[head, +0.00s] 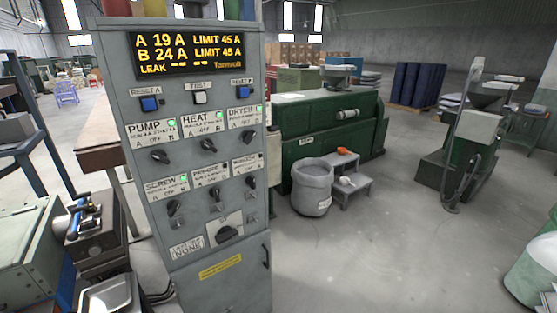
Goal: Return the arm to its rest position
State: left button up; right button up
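Neither of my grippers shows in the head view, and no arm is clearly in view. A grey control cabinet (219,262) stands close in front, left of centre. Its display (187,54) reads A 19 A, B 24 A, LIMIT 45 A and LEAK. Below are two blue buttons and a white button (200,98), then rows of black rotary switches labelled PUMP, HEAT, DRYER and SCREW, several with green lamps lit. A larger black knob (228,234) sits lower down.
A green machine (325,135) stands behind, with a grey bin (312,187) and a small step (352,186) before it. Another machine (468,150) is at right. A metal tray (109,296) is at lower left. The floor (400,245) right of the cabinet is clear.

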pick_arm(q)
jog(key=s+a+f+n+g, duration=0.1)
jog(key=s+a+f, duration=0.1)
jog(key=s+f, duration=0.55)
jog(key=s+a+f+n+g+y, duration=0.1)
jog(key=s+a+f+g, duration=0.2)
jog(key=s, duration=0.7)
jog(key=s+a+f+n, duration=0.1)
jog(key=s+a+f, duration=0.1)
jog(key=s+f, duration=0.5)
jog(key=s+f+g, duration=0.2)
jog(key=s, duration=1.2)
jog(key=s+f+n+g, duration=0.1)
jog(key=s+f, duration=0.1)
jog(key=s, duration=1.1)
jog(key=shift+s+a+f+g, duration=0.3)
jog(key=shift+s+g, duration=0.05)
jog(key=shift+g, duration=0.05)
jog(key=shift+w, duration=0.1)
